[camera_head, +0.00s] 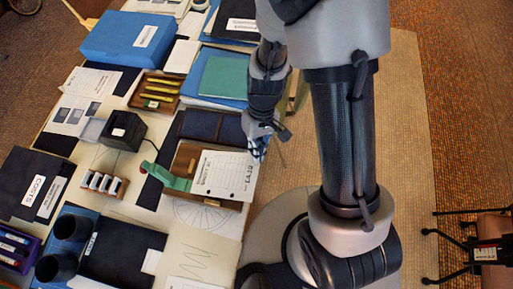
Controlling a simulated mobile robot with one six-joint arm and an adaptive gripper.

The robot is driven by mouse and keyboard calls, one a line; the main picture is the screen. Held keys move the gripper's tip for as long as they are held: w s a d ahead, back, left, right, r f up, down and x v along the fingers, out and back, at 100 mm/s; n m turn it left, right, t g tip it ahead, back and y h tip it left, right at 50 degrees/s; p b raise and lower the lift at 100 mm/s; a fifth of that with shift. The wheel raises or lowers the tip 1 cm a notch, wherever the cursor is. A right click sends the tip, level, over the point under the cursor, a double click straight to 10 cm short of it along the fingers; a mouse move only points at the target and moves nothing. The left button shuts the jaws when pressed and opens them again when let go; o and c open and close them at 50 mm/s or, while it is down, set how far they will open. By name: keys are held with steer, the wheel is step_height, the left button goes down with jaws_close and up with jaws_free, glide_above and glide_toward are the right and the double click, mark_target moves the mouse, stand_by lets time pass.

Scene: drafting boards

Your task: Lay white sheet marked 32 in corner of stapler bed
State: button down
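A white sheet (226,174) with rows of small print and larger marks lies over the right part of a brown wooden stapler bed (187,158). I cannot read a 32 on it at this size. A green stapler arm (166,178) sits at the bed's left side, left of the sheet. My gripper (262,148) is just above the sheet's upper right corner in the picture. Its fingertips are small and partly hidden by my arm, so I cannot tell whether they touch the sheet or hold it.
A dark blue folder (212,126) lies just behind the bed. A black box (123,131) and a holder with white items (103,184) stand to the left. A pale drawing sheet (196,255) lies in front. Dark cups (72,228) stand at lower left.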

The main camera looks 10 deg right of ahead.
steer(key=c, duration=2.3)
jaws_free()
steer(key=shift+f, duration=0.15)
steer(key=o, duration=0.6)
steer(key=v, duration=1.2)
steer(key=s+d+r+m+t, duration=0.1)
steer(key=s+d+r+t, duration=0.1)
steer(key=r, duration=0.3)
steer(key=s+d+r+m+t, duration=0.2)
steer(key=s+d+r+t, duration=0.1)
steer(key=s+r, duration=0.2)
steer(key=s+d+r+m+t+h, duration=0.1)
steer(key=s+d+r+t, duration=0.1)
steer(key=r, duration=0.5)
steer(key=shift+s+d+r+m+t, duration=0.15)
steer(key=shift+s+d+m+t, duration=0.15)
steer(key=shift+s+d, duration=0.45)
